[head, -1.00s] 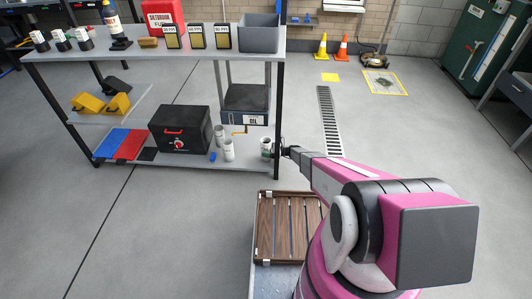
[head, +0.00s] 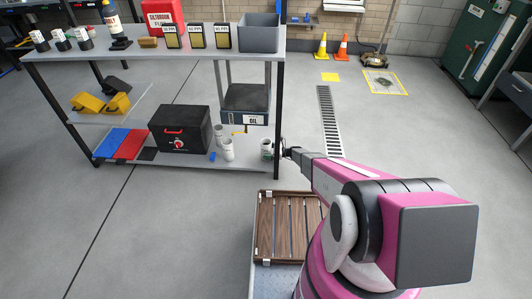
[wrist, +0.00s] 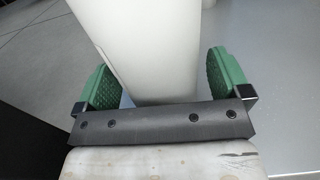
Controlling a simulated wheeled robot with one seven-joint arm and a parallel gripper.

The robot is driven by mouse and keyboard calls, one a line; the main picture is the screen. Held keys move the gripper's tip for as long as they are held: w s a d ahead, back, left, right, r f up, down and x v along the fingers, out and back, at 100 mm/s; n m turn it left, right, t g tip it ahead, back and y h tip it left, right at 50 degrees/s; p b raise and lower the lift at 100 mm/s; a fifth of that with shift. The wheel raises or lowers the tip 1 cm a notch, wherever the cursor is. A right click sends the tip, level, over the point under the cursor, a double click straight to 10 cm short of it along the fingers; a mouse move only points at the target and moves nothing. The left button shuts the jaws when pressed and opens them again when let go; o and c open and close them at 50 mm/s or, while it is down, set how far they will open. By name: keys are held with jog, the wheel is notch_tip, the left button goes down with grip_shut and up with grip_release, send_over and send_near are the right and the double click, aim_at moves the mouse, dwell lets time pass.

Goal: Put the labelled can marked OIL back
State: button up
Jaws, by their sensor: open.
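A white can (head: 266,148) stands at the right end of the lower shelf (head: 190,160). Its label is too small to read in the head view, and only a plain white side of the can (wrist: 150,50) shows in the wrist view. My gripper (head: 279,149) is at the can, reaching in from the right past the shelf's front leg. In the wrist view my gripper (wrist: 164,75) is open, with a green pad on each side of the can and gaps visible. A dark bin (head: 243,106) with a white OIL tag (head: 256,120) is behind the can.
Two other white cans (head: 228,149) stand left of this one, near a small blue piece (head: 212,157) and a black box (head: 179,129). The shelf leg (head: 279,120) rises beside my gripper. A slatted wooden crate (head: 288,228) sits below my arm.

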jog(key=d, duration=1.1)
jog(key=shift+s+d, duration=0.15)
jog(key=shift+s, duration=0.05)
